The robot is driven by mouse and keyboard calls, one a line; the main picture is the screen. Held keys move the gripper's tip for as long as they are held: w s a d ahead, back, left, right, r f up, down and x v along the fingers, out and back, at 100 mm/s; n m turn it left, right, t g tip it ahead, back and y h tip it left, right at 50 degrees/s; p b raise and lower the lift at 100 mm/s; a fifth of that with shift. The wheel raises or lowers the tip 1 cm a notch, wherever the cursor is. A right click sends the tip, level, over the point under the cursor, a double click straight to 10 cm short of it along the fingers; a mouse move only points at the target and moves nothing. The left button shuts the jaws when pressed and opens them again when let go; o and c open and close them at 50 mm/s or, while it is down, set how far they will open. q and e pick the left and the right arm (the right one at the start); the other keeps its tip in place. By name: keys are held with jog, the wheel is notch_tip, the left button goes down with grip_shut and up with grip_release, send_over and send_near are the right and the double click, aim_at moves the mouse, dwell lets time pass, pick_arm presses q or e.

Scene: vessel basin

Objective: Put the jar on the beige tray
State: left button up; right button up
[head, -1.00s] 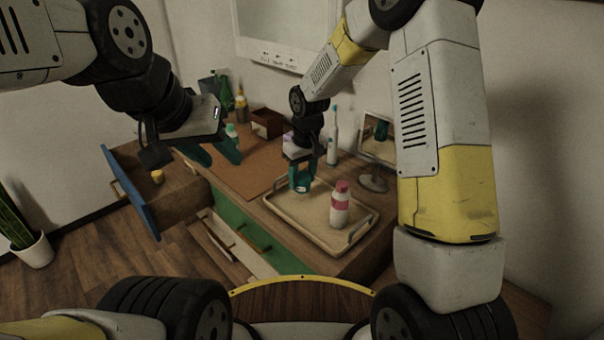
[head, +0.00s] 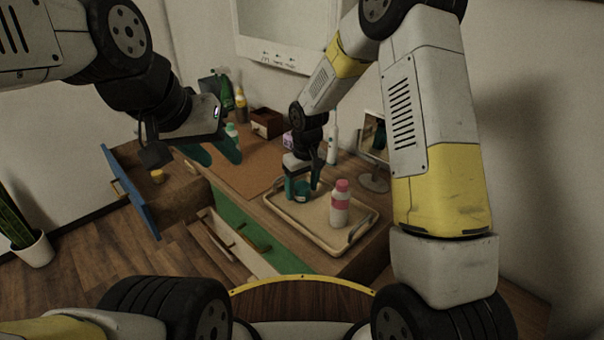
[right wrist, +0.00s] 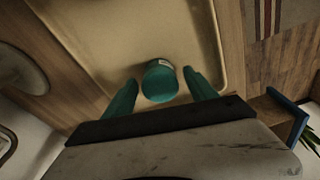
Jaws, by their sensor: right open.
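The jar (right wrist: 160,82) is a small round teal container with a pale label. In the right wrist view it stands on the beige tray (right wrist: 130,35), near one of its edges. My right gripper (head: 302,187) is open, with one teal finger on each side of the jar and a gap visible beside it. In the head view the jar is mostly hidden by the gripper, at the left part of the tray (head: 325,237). My left gripper (head: 212,155) is open and empty, above the left part of the dresser.
A white and pink bottle (head: 340,203) stands on the tray right of my right gripper. A blue-fronted drawer (head: 130,190) is pulled out at left. The brown mat (head: 250,170) is largely clear.

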aim_at(304, 187)
notch_tip(304, 187, up, 11)
jog(key=s, duration=0.1)
jog(key=s+d+r+m+t, duration=0.2)
jog(key=s+d+r+m, duration=0.1)
jog(key=s+d+r, duration=0.75)
jog(key=s+d+r+m+t, duration=0.1)
jog(key=s+d+r, duration=0.1)
jog(key=s, duration=0.4)
jog(key=s+d+r+m+t+y, duration=0.1)
jog(key=s+r+m+t, duration=0.1)
jog(key=s, duration=0.5)
jog(key=shift+d+r, duration=0.4)
jog(key=shift+r, duration=0.45)
